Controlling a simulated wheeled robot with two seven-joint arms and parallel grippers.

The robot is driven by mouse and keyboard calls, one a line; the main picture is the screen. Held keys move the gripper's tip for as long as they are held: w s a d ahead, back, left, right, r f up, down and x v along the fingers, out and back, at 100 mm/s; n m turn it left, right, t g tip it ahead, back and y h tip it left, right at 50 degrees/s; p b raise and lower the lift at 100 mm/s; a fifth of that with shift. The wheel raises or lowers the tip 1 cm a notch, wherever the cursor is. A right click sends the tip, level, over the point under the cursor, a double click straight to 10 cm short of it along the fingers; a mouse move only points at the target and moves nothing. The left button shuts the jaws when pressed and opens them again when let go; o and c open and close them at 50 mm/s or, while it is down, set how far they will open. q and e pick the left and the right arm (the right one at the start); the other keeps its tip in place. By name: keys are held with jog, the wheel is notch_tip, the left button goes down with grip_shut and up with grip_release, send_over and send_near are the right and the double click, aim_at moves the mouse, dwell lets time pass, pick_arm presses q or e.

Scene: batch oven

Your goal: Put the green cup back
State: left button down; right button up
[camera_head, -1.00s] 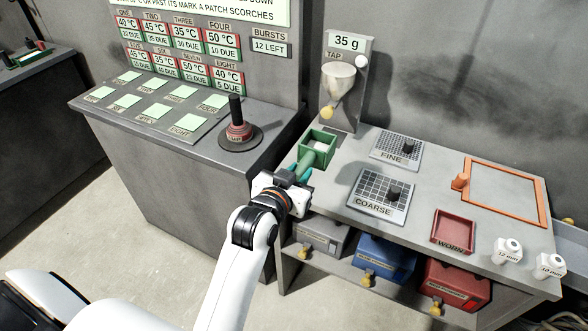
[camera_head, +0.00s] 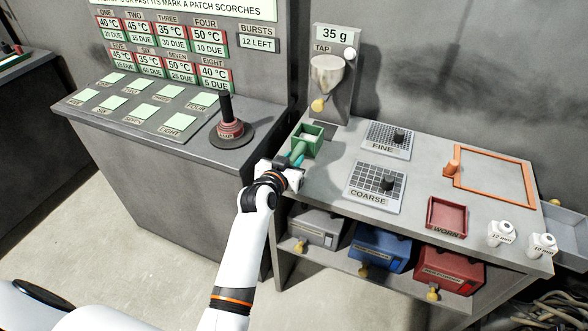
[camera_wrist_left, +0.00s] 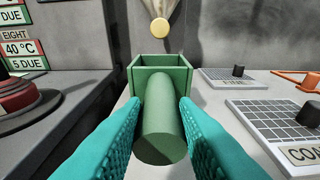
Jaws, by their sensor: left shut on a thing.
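The green cup (camera_head: 308,141) is a square, open-topped box with a round green handle. It is at the back left corner of the grey bench, in front of and below the tap funnel. My left gripper (camera_head: 297,158) is shut on its handle, with teal fingers on both sides. In the left wrist view the cup (camera_wrist_left: 160,70) looks upright, with its handle between the fingers (camera_wrist_left: 160,110). Something pale shows inside the cup in the head view. I cannot tell whether its base touches the bench. My right gripper is not in view.
The tap funnel (camera_head: 326,73) with a yellow tip hangs behind the cup. The FINE (camera_head: 375,140) and COARSE (camera_head: 367,181) grids lie to its right, with a red WORN tray (camera_head: 447,217) beyond. A panel with a dark lever (camera_head: 230,125) stands left.

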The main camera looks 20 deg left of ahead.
pick_arm(q)
jog(key=shift+f, duration=2.15)
jog(key=c, duration=1.1)
grip_release()
jog(key=shift+f, duration=0.1)
jog(key=shift+c, duration=0.2)
jog(key=shift+s, duration=0.2)
jog(key=v, duration=1.1)
jog(key=shift+s+r+b, duration=0.25)
jog(key=shift+s+b, duration=0.05)
jog(key=shift+b, duration=0.15)
